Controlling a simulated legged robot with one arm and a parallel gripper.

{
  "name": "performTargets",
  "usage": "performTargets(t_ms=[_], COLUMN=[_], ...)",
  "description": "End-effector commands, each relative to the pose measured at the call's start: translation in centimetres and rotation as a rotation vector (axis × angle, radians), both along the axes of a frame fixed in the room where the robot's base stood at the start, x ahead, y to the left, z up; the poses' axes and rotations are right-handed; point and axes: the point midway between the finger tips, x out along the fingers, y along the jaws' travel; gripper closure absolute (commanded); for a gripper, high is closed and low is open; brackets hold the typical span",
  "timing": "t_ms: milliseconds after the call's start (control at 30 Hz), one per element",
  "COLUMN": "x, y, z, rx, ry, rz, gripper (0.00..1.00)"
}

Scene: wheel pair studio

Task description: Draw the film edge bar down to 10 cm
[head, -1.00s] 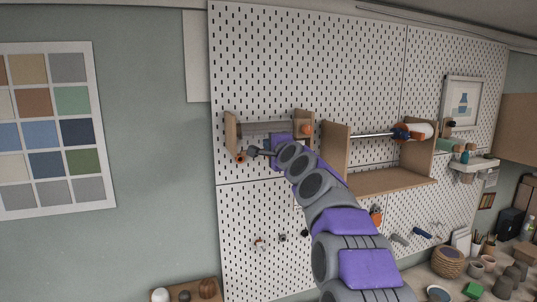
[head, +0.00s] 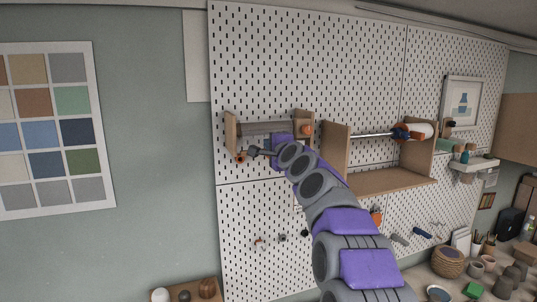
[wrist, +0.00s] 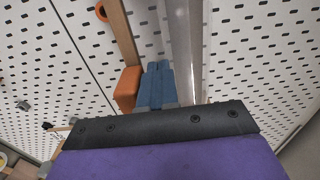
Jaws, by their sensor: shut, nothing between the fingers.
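A roller (head: 268,128) runs between two small wooden side brackets on the pegboard in the head view. A pale grey, slightly see-through strip (wrist: 187,45) runs up beside my fingers in the wrist view; I cannot tell whether it is the roller or the film. My gripper (head: 252,151) is just below the roller, near the left bracket (head: 231,132). In the wrist view its blue fingers (wrist: 157,82) are together and empty. An orange block (wrist: 127,88) is close beside them on the left; I cannot tell whether they touch. The film edge bar is not clearly distinguishable.
An orange ring (head: 240,157) is at the lower end of the left bracket, and an orange knob (head: 307,129) is on the right one. A wooden shelf unit (head: 385,182) with a rod stands to the right. Small hooks and tools hang below on the pegboard (head: 250,210).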

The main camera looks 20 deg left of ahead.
Motion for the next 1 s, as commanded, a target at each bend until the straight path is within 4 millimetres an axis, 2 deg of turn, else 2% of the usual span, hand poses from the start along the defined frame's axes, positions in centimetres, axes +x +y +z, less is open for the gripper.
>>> performTargets(t_ms=[300, 1000], x=[0.0, 0.0], y=[0.0, 0.0], z=[-0.4, -5.6], rx=[0.0, 0.0], ry=[0.0, 0.001], rz=[0.0, 0.0], gripper=[1.0, 1.0])
